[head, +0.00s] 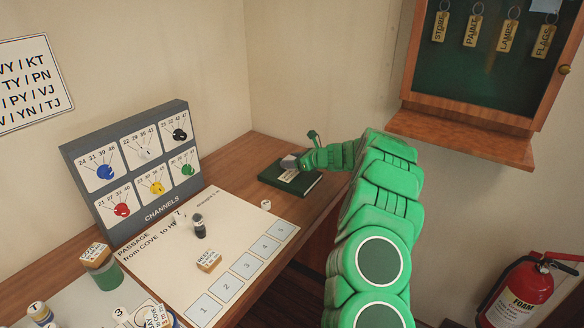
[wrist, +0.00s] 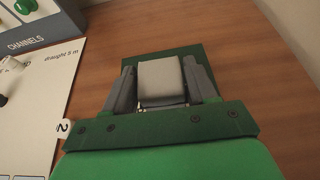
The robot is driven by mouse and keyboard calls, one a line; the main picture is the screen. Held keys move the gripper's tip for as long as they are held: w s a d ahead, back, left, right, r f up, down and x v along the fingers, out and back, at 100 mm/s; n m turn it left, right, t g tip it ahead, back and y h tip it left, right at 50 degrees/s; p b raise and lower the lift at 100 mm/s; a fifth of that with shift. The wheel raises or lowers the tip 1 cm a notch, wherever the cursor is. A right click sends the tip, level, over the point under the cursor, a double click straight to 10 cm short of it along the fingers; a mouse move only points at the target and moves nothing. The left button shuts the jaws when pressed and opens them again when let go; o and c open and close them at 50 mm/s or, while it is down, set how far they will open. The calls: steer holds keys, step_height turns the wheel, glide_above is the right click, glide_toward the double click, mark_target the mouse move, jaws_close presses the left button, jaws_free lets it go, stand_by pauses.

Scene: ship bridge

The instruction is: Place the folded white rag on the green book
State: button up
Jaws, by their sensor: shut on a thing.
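The green book (head: 307,187) lies flat on the wooden desk near the wall corner, and it also shows in the wrist view (wrist: 199,52) behind and around the fingers. My gripper (wrist: 160,72) is over the book, its two grey fingers shut on the folded white rag (wrist: 162,82) from both sides. In the head view my gripper (head: 290,163) is at the book, and its fingers and wrist hide part of the cover. The rag is within the book's outline in the wrist view. I cannot tell whether its underside touches the cover.
A white passage sheet (head: 230,262) with several small pieces lies left of the book. A numbered cube (head: 266,204) stands near the book. The grey channels panel (head: 135,165) stands behind. A key cabinet (head: 485,70) hangs at the upper right.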

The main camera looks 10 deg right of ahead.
steer(key=shift+f, duration=1.3)
steer(key=shift+f, duration=0.15)
steer(key=o, duration=1)
steer(key=shift+o, duration=0.2)
